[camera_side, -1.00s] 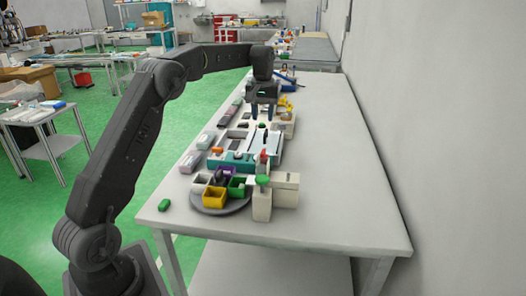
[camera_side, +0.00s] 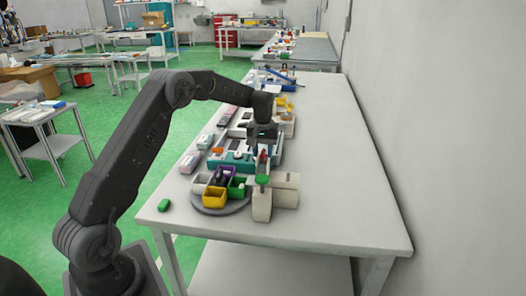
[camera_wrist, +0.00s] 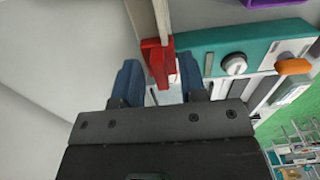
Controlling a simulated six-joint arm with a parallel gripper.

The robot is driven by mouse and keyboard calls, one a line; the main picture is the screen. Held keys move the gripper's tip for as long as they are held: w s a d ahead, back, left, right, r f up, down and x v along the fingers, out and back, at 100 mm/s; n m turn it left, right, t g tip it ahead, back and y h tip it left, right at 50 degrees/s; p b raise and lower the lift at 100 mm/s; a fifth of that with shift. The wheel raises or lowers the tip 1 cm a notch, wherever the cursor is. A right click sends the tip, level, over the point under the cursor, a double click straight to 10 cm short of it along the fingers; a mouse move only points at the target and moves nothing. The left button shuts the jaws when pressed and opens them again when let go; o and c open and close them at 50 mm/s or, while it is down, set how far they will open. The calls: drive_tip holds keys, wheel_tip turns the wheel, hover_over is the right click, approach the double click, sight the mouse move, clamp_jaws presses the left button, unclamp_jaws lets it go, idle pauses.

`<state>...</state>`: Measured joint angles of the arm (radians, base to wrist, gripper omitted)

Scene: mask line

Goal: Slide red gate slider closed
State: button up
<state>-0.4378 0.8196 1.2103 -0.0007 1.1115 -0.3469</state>
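The red gate slider (camera_wrist: 158,62) is a small upright red block at the end of the teal panel (camera_wrist: 215,45). In the side view the red piece (camera_side: 262,157) stands at the right end of the teal part (camera_side: 226,163), just in front of my gripper. My gripper (camera_wrist: 158,72) has its two blue fingers apart, with the red slider between or just beyond their tips. A gap shows on the left of the slider; on the right the finger is very close, and I cannot tell if it touches. In the side view the fingertips are mostly hidden.
A white knob (camera_wrist: 234,64) and an orange piece (camera_wrist: 292,66) sit to the right in the wrist view. A round tray (camera_side: 220,210) with coloured bins and a cream block with a green-topped post (camera_side: 262,200) stand nearer the camera. The table's right side is clear.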

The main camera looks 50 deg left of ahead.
drive_tip(key=shift+c, duration=0.3)
clamp_jaws()
drive_tip(key=shift+s+d, duration=1.75)
drive_tip(key=shift+d, duration=0.05)
drive_tip(key=shift+o, duration=0.3)
unclamp_jaws()
drive_tip(key=shift+r, duration=0.1)
